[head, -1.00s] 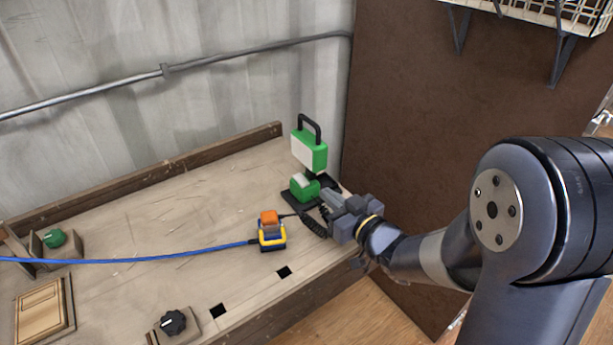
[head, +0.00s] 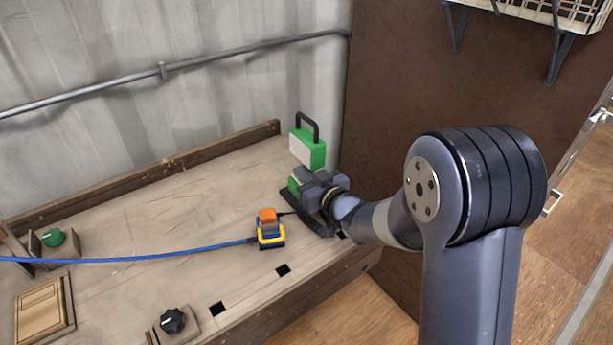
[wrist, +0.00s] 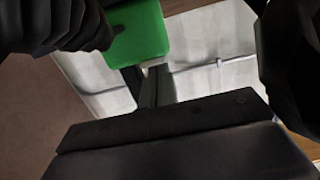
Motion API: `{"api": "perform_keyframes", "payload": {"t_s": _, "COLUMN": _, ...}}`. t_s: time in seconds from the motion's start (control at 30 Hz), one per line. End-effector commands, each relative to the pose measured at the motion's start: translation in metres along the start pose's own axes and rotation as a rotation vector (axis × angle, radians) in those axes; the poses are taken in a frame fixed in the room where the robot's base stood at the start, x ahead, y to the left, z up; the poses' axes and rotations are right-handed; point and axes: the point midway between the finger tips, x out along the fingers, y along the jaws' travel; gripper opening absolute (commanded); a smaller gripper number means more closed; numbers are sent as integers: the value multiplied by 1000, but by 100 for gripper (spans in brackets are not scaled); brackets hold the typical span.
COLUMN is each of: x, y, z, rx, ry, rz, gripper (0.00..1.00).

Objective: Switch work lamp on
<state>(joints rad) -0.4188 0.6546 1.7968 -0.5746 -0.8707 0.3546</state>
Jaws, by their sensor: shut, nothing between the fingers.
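The work lamp (head: 311,155) stands at the right end of the bench, with a green head, a pale front panel and a black handle. I cannot tell that the panel is lit. Its lower green block and dark base plate (head: 300,210) are partly hidden by my gripper. My gripper (head: 303,183) is shut and empty, at the lower block just under the lamp head; whether it touches is unclear. In the wrist view the green lamp head (wrist: 138,38) shows at the top, with dark parts close to the camera. The lamp's switch cannot be made out.
A blue and yellow connector with an orange top (head: 268,228) sits left of the lamp, on a blue cable (head: 150,257). A black knob (head: 172,321), a green knob (head: 53,238) and a wooden panel (head: 42,305) are farther left. A brown wall panel (head: 400,100) stands behind my arm.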

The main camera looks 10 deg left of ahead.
Motion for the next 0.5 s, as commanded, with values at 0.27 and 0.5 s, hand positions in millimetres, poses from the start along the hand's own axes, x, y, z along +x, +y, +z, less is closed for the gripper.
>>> {"api": "perform_keyframes", "payload": {"t_s": 0.27, "x": 0, "y": 0, "z": -2, "rx": 0, "ry": -22, "rz": -1, "gripper": 0}}
{"api": "perform_keyframes", "payload": {"t_s": 0.5, "x": 3, "y": 0, "z": 4, "rx": 1, "ry": -88, "rz": -1, "gripper": 0}}
